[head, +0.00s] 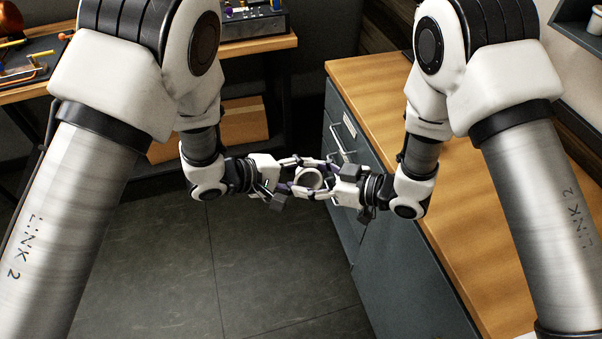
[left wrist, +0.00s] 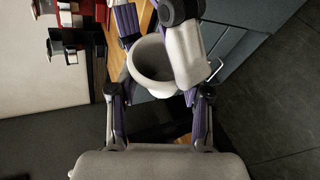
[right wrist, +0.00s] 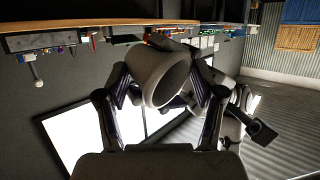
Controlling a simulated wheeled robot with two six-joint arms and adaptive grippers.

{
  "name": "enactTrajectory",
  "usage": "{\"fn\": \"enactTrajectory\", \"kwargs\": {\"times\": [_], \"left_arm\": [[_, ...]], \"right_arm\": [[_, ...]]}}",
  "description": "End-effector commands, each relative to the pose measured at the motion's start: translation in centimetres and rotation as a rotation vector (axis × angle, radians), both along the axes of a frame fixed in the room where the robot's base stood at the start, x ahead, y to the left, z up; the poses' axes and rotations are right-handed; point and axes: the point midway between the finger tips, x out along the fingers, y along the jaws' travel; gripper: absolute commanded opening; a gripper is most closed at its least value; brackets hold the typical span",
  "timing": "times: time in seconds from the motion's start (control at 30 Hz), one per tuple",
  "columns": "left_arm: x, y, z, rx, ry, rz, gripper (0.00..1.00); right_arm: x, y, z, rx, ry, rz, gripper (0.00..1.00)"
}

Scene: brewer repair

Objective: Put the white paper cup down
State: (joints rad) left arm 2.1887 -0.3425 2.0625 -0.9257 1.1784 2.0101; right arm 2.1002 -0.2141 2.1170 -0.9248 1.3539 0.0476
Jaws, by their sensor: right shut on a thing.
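The white paper cup (head: 308,179) is in the air between my two grippers, above the floor beside the grey drawer cabinet. Its open mouth shows in the left wrist view (left wrist: 152,66) and in the right wrist view (right wrist: 158,76). My right gripper (head: 324,180) is shut on the cup, with a finger on each side of it. My left gripper (head: 287,176) faces it from the other side. Its fingers are spread apart, with the cup just beyond their tips in the left wrist view. Whether they touch the cup cannot be told.
A wooden counter (head: 462,215) tops the grey drawer cabinet (head: 400,265) on the right; its visible surface is mostly clear. A wooden workbench (head: 262,45) with tools and a dark device stands at the back left. A cardboard box (head: 240,122) sits below it.

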Motion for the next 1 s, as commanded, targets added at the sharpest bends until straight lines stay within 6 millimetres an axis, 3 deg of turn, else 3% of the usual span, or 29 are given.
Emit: {"fn": "enactTrajectory", "kwargs": {"times": [0.03,0.07,0.1,0.13,0.57,1.0], "left_arm": [[-0.1,0.0,-0.2,0.004,0.004,0.001,0.17],[-0.1,0.0,-0.2,0.005,0.004,0.001,0.16],[-0.1,0.0,-0.2,0.004,0.005,0.001,0.07],[-0.1,0.0,-0.2,0.005,0.006,0.001,0.06],[-0.1,0.0,-0.1,0.003,0.003,0.001,0.04],[-0.1,0.0,-0.1,0.003,0.003,0.000,0.04]], "right_arm": [[0.0,0.1,0.2,0.003,-0.006,0.003,0.71],[0.0,0.1,0.2,0.004,-0.007,0.003,0.82],[0.0,0.1,0.2,0.004,-0.007,0.003,0.96],[0.1,0.1,0.3,0.005,-0.008,0.002,0.97],[-0.2,-0.6,0.4,0.004,-0.003,0.000,0.97],[-4.2,-8.7,3.4,0.009,-0.005,-0.005,0.97]]}}
